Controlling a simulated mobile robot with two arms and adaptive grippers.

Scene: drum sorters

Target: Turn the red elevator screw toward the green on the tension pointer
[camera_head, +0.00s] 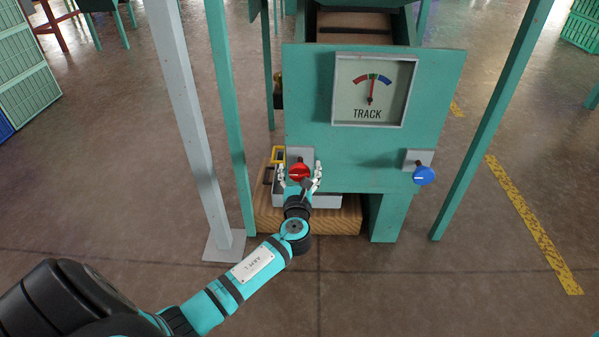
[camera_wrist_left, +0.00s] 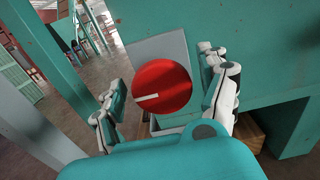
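The red knob (camera_head: 299,172), the red elevator screw, sits on a grey plate low on the left of the teal machine front. It also shows large in the left wrist view (camera_wrist_left: 161,87), with a white mark pointing left and slightly down. My left gripper (camera_head: 299,176) is open, its fingers on either side of the red knob. Contact between fingers and knob cannot be told. The tension gauge (camera_head: 372,90), labelled TRACK, has blue, red and green marks. Its red needle (camera_head: 371,91) points nearly straight up, near the green. My right gripper is not in view.
A blue knob (camera_head: 424,175) sits on a grey plate at the right of the machine front. A wooden block (camera_head: 335,220) and a grey tray (camera_head: 325,201) lie below the red knob. Teal posts (camera_head: 496,110) and a grey post (camera_head: 190,110) flank the machine. Floor in front is clear.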

